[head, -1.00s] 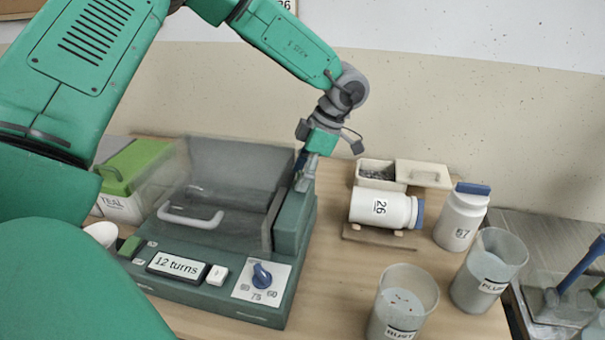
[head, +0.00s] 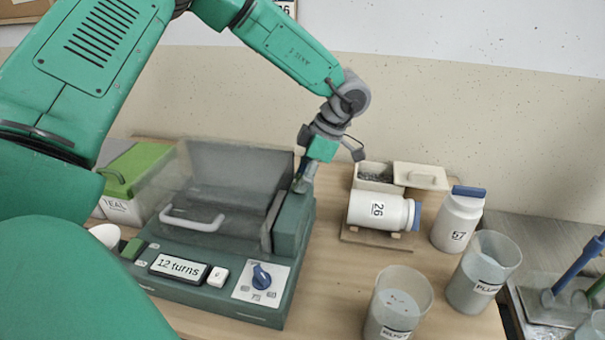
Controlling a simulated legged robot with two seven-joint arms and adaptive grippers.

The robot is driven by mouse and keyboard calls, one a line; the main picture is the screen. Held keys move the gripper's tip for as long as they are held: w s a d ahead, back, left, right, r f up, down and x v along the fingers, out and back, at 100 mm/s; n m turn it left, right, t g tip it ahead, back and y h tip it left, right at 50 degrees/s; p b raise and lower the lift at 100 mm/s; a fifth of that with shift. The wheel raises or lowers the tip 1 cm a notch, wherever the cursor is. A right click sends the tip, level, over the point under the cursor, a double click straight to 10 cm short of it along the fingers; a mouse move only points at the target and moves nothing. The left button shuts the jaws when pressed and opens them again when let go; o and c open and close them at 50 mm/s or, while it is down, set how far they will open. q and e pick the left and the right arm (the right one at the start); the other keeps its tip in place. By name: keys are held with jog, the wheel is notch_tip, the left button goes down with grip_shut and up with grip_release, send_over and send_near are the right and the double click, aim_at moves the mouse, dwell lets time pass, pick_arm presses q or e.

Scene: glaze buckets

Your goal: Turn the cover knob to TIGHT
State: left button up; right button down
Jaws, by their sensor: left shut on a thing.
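The green machine (head: 215,301) stands on the table with its clear cover (head: 165,180) and pale handle (head: 192,221) over the well. Its display (head: 179,268) reads "12 turns". A blue dial (head: 262,276) on the front panel has number marks around it. My left gripper (head: 302,181) points down onto the top of the housing (head: 291,225) at the machine's right side. It is shut on a small grey part there, apparently the cover knob, which the fingers mostly hide. I cannot read any TIGHT mark. My right gripper is not in view.
A white bottle marked 26 (head: 375,211) lies on a wooden cradle. A bottle marked 57 (head: 457,222) and two clear buckets (head: 398,305) (head: 485,270) stand to the right. A green-lidded TEAL box (head: 124,211) stands left.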

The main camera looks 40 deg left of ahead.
pick_arm(q)
jog(key=m+t+p, duration=0.1)
jog(key=m+p, duration=0.2)
jog(key=p, duration=0.1)
jog(key=m+t+p, duration=0.1)
jog(key=m+p, duration=0.1)
jog(key=p, duration=0.2)
jog(key=m+t+y+p, duration=0.1)
jog(key=m+p, duration=0.2)
jog(key=p, duration=0.1)
jog(key=shift+d+r+m, duration=0.15)
jog(key=shift+r+m, duration=0.15)
jog(key=shift+r, duration=0.1)
jog(key=shift+f+m+t+p, duration=0.15)
jog(key=shift+m+t+p, duration=0.65)
jog(key=shift+m+p, duration=0.95)
jog(key=o, duration=1.1)
jog(key=shift+o, duration=0.2)
jog(key=shift+s+f, duration=0.1)
jog(key=shift+f, duration=0.05)
jog(key=shift+s, duration=0.1)
